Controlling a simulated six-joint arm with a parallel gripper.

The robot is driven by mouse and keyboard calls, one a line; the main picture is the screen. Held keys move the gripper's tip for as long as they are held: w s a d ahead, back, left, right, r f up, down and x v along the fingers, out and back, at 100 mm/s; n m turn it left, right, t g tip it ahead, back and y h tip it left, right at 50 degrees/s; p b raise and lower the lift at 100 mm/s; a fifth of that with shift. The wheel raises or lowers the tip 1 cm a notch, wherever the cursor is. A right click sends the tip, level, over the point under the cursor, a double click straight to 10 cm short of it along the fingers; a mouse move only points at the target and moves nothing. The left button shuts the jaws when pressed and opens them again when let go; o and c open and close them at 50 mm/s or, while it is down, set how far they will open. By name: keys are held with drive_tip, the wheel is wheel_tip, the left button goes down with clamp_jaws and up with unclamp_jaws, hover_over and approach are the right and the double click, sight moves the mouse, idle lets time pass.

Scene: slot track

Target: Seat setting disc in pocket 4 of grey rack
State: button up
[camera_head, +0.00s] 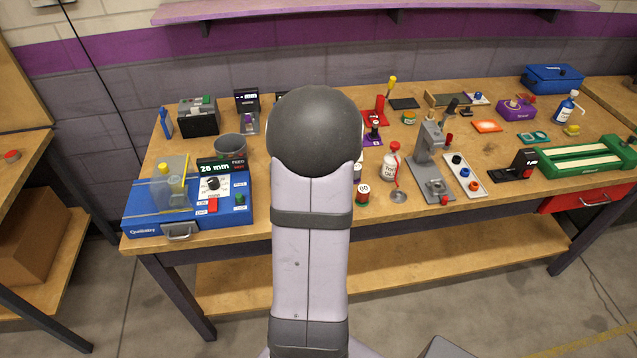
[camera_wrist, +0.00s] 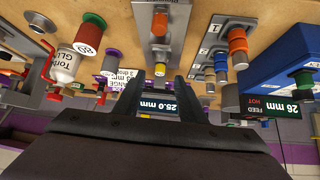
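My gripper (camera_wrist: 157,88) shows in the wrist view with its two dark fingers apart. Nothing is held between them. A grey rack (camera_wrist: 208,32) marked 1 and 2 is in the wrist view, right of my gripper. Orange and blue round pieces (camera_wrist: 238,46) stand along it. I cannot tell which piece, if any, is the setting disc, and pocket 4 cannot be made out. In the head view my arm covers my gripper and the area around this rack.
A grey device (camera_wrist: 160,18) with a yellow tip and a "25.0 mm" sign (camera_wrist: 158,104) lie between my fingers' lines, beyond them. A blue 26 mm feeder (camera_head: 190,215) stands at the left. A glue bottle (camera_head: 391,165) and grey press (camera_head: 430,160) stand right of my arm.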

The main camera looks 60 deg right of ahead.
drive_tip(key=shift+p+x, duration=0.7)
drive_tip(key=shift+x, duration=1.9)
drive_tip(key=shift+w+d+r, duration=0.1)
drive_tip(key=shift+r, duration=0.05)
clamp_jaws()
